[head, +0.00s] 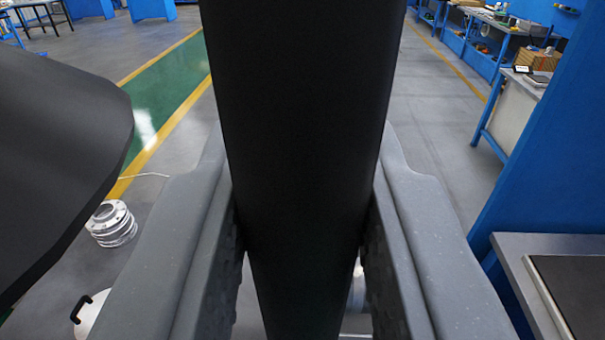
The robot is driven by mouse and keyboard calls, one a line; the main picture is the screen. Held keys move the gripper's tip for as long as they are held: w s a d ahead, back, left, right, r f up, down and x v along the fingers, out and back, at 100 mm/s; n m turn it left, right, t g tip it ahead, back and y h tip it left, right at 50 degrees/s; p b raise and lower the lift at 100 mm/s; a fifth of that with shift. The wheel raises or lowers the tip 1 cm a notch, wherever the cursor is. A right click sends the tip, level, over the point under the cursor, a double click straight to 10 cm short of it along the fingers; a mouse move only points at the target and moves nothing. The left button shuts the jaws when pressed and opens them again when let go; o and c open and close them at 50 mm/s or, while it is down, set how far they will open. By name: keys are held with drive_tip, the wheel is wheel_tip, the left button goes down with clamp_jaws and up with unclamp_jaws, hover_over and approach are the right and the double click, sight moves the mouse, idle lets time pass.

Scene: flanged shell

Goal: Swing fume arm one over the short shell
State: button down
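My gripper (303,215) has its two grey fingers on either side of a thick black tube (300,110), closed against it. The tube looks like part of a fume arm; no number shows on it. It runs from the top of the picture down between the fingers, and its ends are out of view. A broad black shape (55,165), perhaps a hood, fills the left edge. A small pale flanged cylinder (112,222) is on the floor at the left, beyond the left finger. I cannot tell whether it is the short shell.
A white rounded object with a black handle (88,312) is at the lower left. A blue upright panel (550,130) and a grey bench top (525,255) stand close on the right. Blue workbenches line the far right. A green, yellow-edged floor lane (170,95) runs at the left.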

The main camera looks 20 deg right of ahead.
drive_tip(key=shift+s+a+r, duration=0.15)
drive_tip(key=shift+s+r, duration=0.15)
drive_tip(key=shift+r, duration=0.05)
drive_tip(key=c, duration=1.5)
unclamp_jaws()
drive_tip(key=shift+o, duration=1.2)
drive_tip(key=shift+s, duration=0.1)
drive_tip(key=shift+w+f, duration=0.25)
drive_tip(key=b+v, duration=0.1)
drive_tip(key=v, duration=1.2)
drive_tip(key=shift+s, duration=0.35)
drive_tip(key=shift+a, duration=0.1)
